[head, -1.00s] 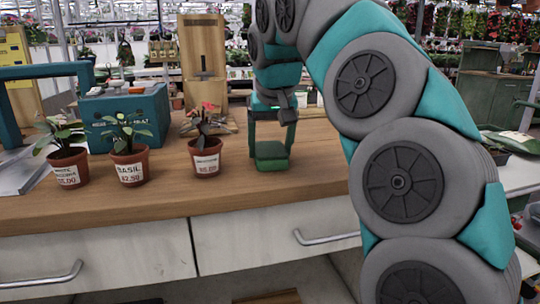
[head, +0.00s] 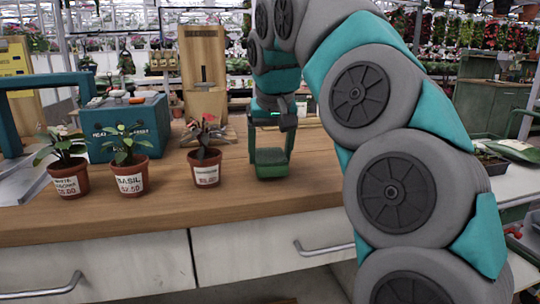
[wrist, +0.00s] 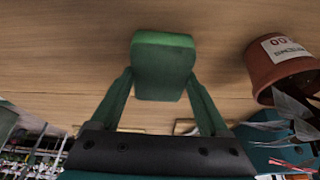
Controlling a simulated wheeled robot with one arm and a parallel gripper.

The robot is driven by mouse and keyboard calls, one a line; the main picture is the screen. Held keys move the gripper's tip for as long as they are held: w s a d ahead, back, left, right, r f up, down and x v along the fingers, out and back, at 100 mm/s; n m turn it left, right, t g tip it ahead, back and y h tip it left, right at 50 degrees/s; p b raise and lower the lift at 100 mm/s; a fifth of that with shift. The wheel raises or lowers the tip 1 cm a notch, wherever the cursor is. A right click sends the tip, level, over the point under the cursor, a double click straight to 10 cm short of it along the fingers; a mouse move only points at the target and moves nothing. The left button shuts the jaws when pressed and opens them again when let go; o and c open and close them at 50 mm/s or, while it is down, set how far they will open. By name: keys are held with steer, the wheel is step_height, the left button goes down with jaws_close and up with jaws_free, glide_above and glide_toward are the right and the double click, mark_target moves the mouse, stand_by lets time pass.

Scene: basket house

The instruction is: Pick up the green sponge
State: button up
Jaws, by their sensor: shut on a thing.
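The green sponge (head: 271,164) is a small block with a lighter green face, at the wooden counter, right of the red-flowered pot. My gripper (head: 271,155) reaches down over it with one finger on each side. In the wrist view the sponge (wrist: 163,66) sits between the fingertips of my gripper (wrist: 163,82), and the jaws are shut on it. I cannot tell whether its underside still touches the counter.
The potted plant (head: 206,174) stands close left of the sponge; its pot also shows in the wrist view (wrist: 268,75). A basil pot (head: 131,180), another labelled pot (head: 69,184) and a teal box (head: 110,135) are farther left. The counter (head: 320,170) is bare right of the sponge.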

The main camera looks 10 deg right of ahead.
mark_target(269, 152)
steer(key=shift+r, duration=1.55)
steer(key=s+r+b, duration=0.1)
steer(key=s+b, duration=0.1)
steer(key=s, duration=1.4)
steer(key=shift+r, duration=0.25)
